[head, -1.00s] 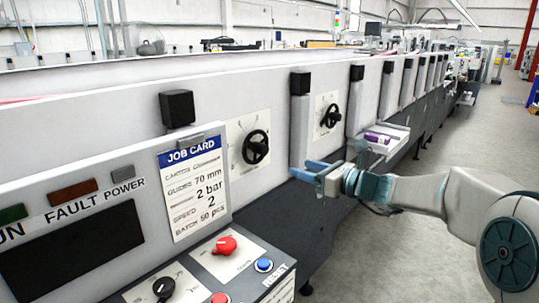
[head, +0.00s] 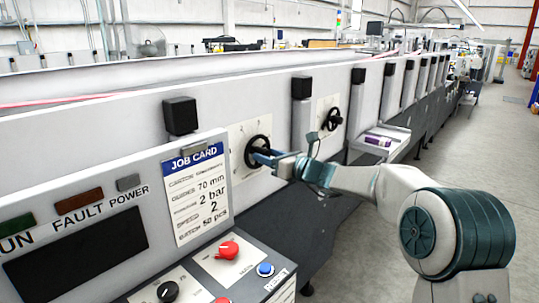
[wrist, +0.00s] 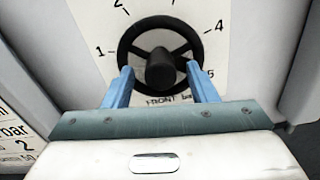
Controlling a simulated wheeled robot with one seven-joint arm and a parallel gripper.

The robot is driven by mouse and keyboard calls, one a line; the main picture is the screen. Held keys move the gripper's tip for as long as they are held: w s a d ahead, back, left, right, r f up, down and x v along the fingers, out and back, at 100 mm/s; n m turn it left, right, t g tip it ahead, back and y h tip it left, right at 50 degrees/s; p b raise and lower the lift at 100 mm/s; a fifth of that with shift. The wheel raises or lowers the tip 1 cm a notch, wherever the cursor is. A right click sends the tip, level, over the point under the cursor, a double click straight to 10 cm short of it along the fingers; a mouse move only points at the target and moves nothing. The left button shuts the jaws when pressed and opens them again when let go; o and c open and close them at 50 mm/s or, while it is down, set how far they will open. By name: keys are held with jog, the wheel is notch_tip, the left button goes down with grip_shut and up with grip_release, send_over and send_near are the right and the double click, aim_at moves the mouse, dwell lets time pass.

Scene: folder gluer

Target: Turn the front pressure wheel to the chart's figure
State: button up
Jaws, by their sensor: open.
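The front pressure wheel (head: 258,151) is a black spoked handwheel on a white dial plate (head: 239,137) on the machine's side. In the wrist view the wheel (wrist: 162,27) shows a thick hub and the numbers 1, 2, 4 and a partly covered 5 around it, with "FRONT bar" below. My gripper (wrist: 160,73) is open, its blue fingers either side of the hub and overlapping the lower rim; I cannot tell whether they touch. In the head view my gripper (head: 265,157) is at the wheel. The job card (head: 196,195) reads 70 mm, 2 bar, 2, 50 pcs.
A second black handwheel (head: 331,119) sits farther along the machine. A tray with a purple item (head: 378,141) is beyond. The floor at right is clear.

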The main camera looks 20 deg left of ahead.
jog(key=shift+a, duration=0.15)
jog(key=shift+c, duration=0.2)
jog(key=c, duration=0.9)
jog(key=shift+c, duration=0.2)
